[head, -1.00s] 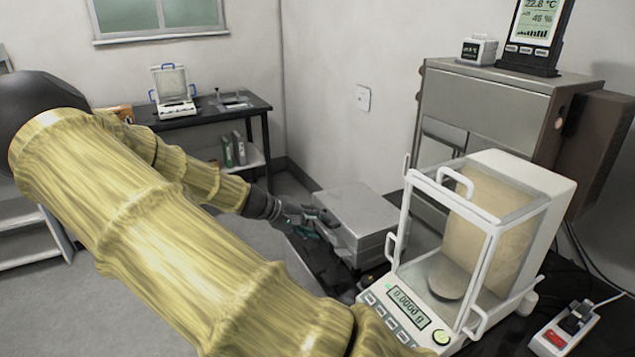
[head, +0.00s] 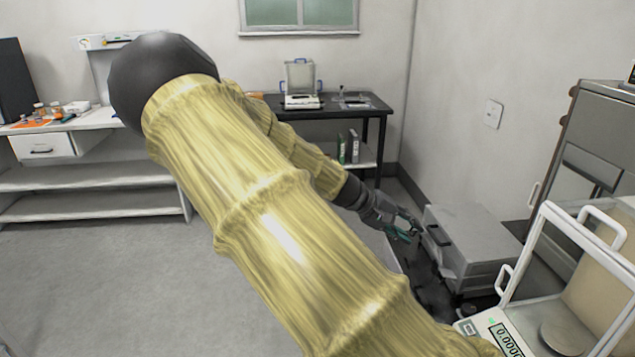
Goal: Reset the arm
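My arm, in a yellow ribbed sleeve, stretches across the middle of the head view. My gripper (head: 408,228) is at its far end, small in the picture, left of a grey metal box. Its dark fingers with teal parts look spread apart, and I see nothing held between them. I cannot tell whether it touches the box.
The grey box (head: 480,240) and a glass-walled balance (head: 520,270) are at right, by a grey cabinet (head: 600,150). A black table (head: 375,105) with another balance (head: 301,85) stands behind. White shelving (head: 90,180) is at left. Floor (head: 130,280) at lower left is clear.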

